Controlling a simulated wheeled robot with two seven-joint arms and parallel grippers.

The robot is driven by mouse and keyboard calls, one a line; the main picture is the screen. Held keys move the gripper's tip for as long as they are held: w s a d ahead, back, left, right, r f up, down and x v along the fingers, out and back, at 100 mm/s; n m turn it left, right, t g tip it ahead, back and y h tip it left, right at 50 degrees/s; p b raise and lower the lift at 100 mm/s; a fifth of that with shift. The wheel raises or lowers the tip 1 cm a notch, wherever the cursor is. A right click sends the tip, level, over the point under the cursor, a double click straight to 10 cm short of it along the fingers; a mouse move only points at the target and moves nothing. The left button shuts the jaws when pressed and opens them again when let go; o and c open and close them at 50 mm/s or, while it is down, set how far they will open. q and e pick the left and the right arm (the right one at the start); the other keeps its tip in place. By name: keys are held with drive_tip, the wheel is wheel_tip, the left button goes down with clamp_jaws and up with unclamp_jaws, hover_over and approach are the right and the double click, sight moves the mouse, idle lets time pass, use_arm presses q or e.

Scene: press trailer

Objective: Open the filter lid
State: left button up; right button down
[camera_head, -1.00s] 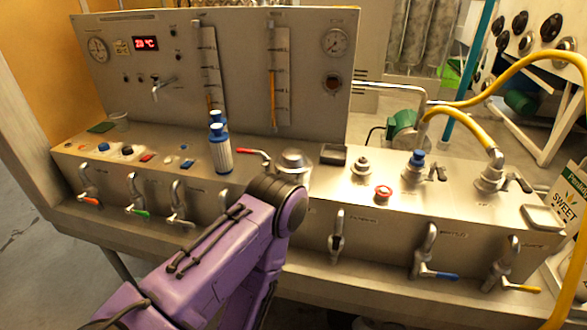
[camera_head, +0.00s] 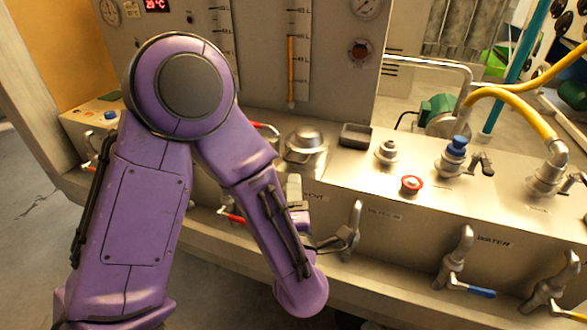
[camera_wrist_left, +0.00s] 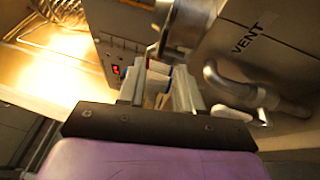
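The round silver filter lid (camera_head: 305,140) sits on the steel counter in the middle of the head view. It looks closed. A rounded metal part at the top of the left wrist view seems to be the same lid (camera_wrist_left: 186,20). My left gripper (camera_head: 295,186) is at the counter's front edge, just below the lid and apart from it. In the wrist view its pale fingers (camera_wrist_left: 160,88) stand apart. Blurred blue, white and red shapes show in the gap, seemingly background. My right gripper is not in view.
A red button (camera_head: 412,185), a black tray (camera_head: 356,135) and a blue-topped fitting (camera_head: 455,150) stand right of the lid. A bent vent pipe (camera_wrist_left: 245,90) is close right of my fingers. Valves with coloured handles (camera_head: 468,290) line the front panel.

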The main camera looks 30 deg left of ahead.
sight(294, 162)
use_arm(q)
drive_tip(key=p+x, duration=0.2)
drive_tip(key=x, duration=0.7)
drive_tip(key=shift+w+f+p, duration=0.1)
drive_tip(key=shift+p, duration=0.2)
drive_tip(key=shift+d, duration=0.1)
clamp_jaws()
